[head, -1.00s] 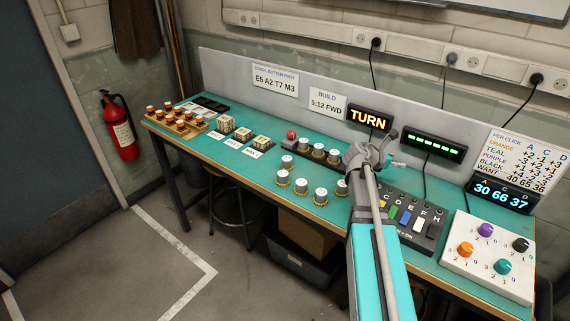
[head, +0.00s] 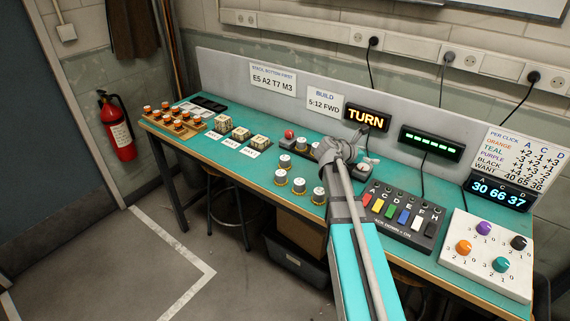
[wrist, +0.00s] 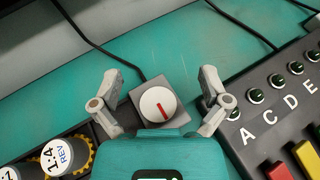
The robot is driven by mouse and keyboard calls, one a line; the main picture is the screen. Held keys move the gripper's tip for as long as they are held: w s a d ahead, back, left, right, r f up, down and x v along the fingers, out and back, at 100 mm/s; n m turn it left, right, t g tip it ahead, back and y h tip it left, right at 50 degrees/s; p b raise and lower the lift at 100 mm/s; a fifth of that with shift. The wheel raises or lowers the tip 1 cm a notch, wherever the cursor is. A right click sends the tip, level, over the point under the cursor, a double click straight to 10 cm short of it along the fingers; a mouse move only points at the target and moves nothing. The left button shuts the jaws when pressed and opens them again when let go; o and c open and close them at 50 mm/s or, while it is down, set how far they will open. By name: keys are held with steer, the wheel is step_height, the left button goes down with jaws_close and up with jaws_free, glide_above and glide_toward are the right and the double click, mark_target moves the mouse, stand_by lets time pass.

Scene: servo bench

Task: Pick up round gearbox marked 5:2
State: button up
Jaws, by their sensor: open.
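Several round gearboxes, pale cylinders on gold toothed bases, stand on the teal bench in the head view, one of them (head: 298,185) in the front group. Their marks are too small to read there, so I cannot tell which is 5:2. In the wrist view one gearbox (wrist: 59,156) at the lower left reads 1:4 REV; its neighbour is cut off. My gripper (head: 340,146) is open and empty, right of the front gearboxes in the picture. In the wrist view its fingers (wrist: 159,78) are spread to either side of a grey box with a white, red-marked knob (wrist: 158,104).
A sign (head: 323,103) reads BUILD 5:12 FWD. A lit TURN display (head: 367,117) stands behind my gripper. A lettered switch box (head: 403,215) and a knob panel (head: 487,255) lie to the right. Bare bench (head: 235,170) lies left of the gearboxes.

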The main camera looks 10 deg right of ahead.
steer(key=shift+n+t, duration=0.3)
steer(key=shift+t, duration=0.1)
steer(key=w+a, duration=0.2)
steer(key=a, duration=0.4)
steer(key=w+a, duration=0.2)
steer(key=a, duration=0.5)
steer(key=w+a, duration=0.2)
steer(key=a, duration=0.4)
steer(key=shift+w+a+f, duration=0.2)
steer(key=shift+a+f, duration=0.1)
glide_toward(285, 157)
steer(key=a, duration=0.1)
steer(key=s+a, duration=0.1)
steer(key=a+b, duration=0.1)
steer(key=shift+s+r+t, duration=0.3)
steer(key=shift+s, duration=0.1)
steer(key=shift+b+x, duration=1.5)
steer(key=shift+x, duration=2.65)
steer(key=shift+f, duration=0.2)
steer(key=shift+b+x, duration=1.1)
steer(key=shift+x, duration=1.55)
